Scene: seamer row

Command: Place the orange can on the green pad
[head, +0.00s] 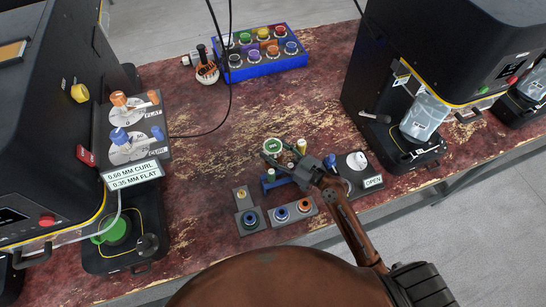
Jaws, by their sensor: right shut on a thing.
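A blue tray (268,66) at the back of the table holds several small coloured cans, and an orange one (272,50) appears to stand in its front row. A round green pad (114,230) lies on the base of the left machine, with nothing seen standing on it. My right gripper (283,156) is low over the middle of the table, far from the tray and the pad. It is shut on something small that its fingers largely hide. A green-topped round piece (272,146) and a pale cylinder (301,146) show beside the fingers. My left gripper is not in view.
Dark seaming machines stand left (45,120) and right (440,50). Grey blocks with coloured ring pieces (292,211) sit close below my right gripper. A plate marked OPEN (361,172) lies to its right. A black cable crosses the table's left half.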

